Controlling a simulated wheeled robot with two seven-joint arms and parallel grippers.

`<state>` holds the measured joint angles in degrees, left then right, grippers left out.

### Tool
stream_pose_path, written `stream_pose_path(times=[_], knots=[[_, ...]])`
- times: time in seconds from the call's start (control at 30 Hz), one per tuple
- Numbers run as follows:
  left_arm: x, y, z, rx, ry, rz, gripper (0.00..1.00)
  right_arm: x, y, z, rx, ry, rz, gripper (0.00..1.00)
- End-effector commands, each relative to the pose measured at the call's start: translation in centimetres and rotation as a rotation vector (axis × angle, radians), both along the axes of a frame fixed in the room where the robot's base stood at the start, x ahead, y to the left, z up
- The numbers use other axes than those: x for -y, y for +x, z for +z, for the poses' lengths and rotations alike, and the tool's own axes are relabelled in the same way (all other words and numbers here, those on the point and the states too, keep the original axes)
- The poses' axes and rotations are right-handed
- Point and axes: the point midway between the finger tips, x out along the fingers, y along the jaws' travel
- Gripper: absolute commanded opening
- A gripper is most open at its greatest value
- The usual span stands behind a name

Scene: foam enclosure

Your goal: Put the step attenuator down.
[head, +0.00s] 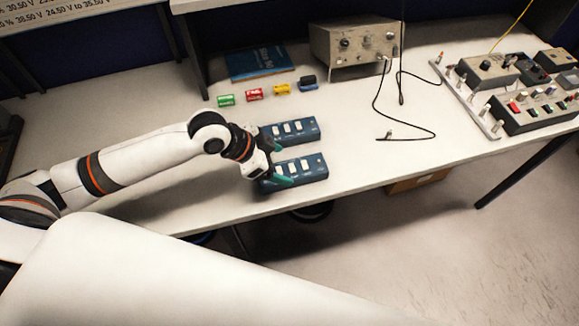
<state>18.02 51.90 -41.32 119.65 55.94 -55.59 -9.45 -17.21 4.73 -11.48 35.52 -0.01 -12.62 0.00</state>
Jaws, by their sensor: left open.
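Two dark blue step attenuators with white switches lie flat on the white bench, one behind the other. The rear one (297,129) is just behind my left gripper, and the front one (306,169) is near the bench's front edge. My left gripper (279,164) is open at the left end of the front attenuator, with its teal fingers to either side of that end. The gripper partly hides the left ends of both boxes. Whether a finger touches either box I cannot tell. My right gripper is not in view.
A blue book (262,63), a beige instrument (352,44) and a black cable (377,105) lie farther back. Equipment (535,112) fills the right. Bench right of the attenuators is clear.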

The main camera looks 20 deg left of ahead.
Motion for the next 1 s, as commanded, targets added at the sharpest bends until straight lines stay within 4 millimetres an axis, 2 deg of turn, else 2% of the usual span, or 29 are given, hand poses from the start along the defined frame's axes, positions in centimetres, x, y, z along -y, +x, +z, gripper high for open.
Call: stream_pose_path(times=[0.2,0.37,1.0], knots=[[-2.3,-1.5,3.3,0.001,0.003,0.0,0.78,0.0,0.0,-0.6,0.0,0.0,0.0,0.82],[-3.1,-2.1,4.6,-0.001,0.001,0.0,0.78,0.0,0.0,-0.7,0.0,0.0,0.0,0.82],[-3.2,-2.2,5.0,-0.001,-0.001,0.0,0.78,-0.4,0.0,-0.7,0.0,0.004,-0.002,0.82]])
